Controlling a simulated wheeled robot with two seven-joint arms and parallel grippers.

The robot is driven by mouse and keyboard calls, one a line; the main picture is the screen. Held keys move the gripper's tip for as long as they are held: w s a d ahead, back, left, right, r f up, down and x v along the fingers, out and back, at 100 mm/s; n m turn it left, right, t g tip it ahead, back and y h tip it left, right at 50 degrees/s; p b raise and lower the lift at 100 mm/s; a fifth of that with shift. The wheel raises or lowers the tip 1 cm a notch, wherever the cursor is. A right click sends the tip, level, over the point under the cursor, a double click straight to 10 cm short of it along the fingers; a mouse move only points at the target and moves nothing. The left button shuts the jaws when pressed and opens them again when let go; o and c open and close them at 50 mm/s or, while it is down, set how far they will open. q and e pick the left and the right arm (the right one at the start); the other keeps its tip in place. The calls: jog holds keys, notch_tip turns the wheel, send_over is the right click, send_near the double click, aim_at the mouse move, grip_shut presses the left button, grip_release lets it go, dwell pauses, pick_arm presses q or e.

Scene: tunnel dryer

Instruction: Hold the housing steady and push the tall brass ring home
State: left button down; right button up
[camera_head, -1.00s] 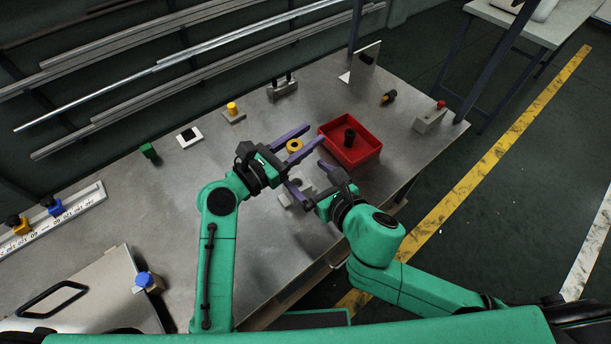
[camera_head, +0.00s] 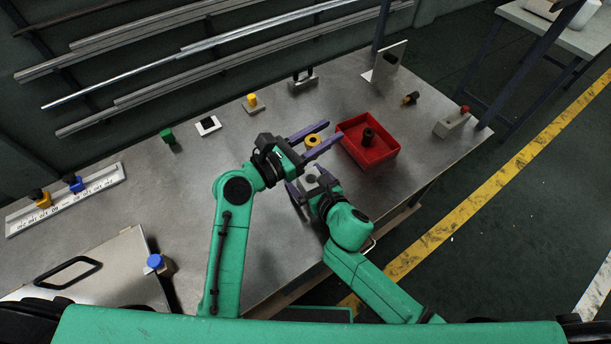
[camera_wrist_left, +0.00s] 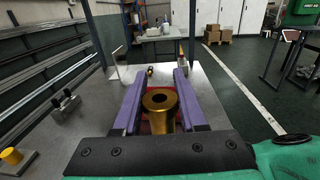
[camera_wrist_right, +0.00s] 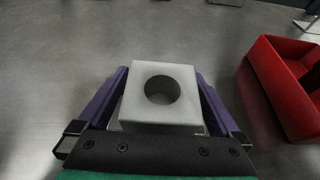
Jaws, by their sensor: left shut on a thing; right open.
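The tall brass ring (camera_head: 312,141) is held between the purple fingers of my left gripper (camera_head: 328,135), above the bench beside the red bin. In the left wrist view the ring (camera_wrist_left: 160,104) stands upright with its dark bore facing up. The housing (camera_wrist_right: 163,98) is a pale grey block with a round, empty bore in its top. In the head view the housing (camera_head: 311,179) is partly hidden by my right gripper (camera_head: 304,178). The open right fingers reach along both sides of the housing; whether they touch it is unclear. The ring is apart from the housing.
The red bin (camera_head: 350,129) with a dark part (camera_head: 368,136) inside stands just right of both grippers. A grey block with a red top (camera_head: 452,123) is near the right edge.

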pick_arm(q)
jog(key=shift+s+r, duration=0.1)
pick_arm(e)
jog(key=shift+s, duration=0.1)
jog(key=shift+c, duration=0.9)
grip_shut()
pick_arm(q)
notch_tip(320, 180, down, 8)
jog(key=m+g+h, duration=0.2)
jog(key=g, duration=0.1)
jog(key=shift+s+d+r+m, duration=0.15)
jog(key=shift+s+m, duration=0.1)
jog(key=shift+m, duration=0.05)
